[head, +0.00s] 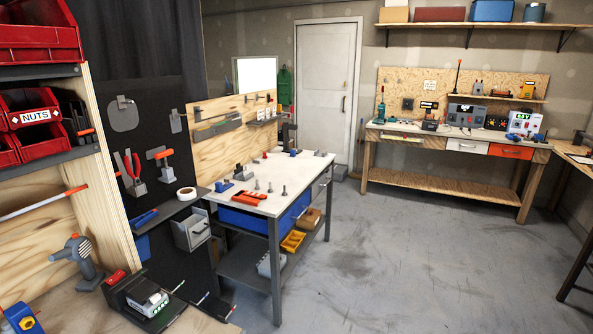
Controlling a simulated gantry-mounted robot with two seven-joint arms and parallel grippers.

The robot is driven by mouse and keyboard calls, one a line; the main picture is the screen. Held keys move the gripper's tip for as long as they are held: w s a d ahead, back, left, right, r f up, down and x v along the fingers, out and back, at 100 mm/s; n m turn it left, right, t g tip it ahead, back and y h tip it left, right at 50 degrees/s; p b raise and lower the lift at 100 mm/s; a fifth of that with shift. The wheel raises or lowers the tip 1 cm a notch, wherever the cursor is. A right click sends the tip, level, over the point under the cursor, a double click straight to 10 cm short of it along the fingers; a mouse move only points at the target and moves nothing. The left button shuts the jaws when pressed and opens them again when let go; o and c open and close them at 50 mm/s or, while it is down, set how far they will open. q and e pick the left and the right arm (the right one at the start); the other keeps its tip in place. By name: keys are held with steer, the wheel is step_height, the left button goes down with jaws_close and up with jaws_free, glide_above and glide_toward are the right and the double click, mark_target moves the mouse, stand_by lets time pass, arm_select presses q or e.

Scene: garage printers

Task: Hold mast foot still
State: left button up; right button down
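Neither of my grippers shows in the head view. I cannot pick out a mast foot for certain. Several small grey upright pieces (284,191) stand on the white-topped workbench (290,168) in the middle of the view, too small to identify. A blue block with a yellow ring (22,318) is cut off at the bottom left corner, and I cannot tell what it is.
An orange-red tool (249,197) lies near the white bench's front edge. A wooden bench at lower left carries a grey hand tool (78,258) and a charger-like box (148,297). An electronics bench (455,140) stands at the back right. The grey floor (400,250) between is clear.

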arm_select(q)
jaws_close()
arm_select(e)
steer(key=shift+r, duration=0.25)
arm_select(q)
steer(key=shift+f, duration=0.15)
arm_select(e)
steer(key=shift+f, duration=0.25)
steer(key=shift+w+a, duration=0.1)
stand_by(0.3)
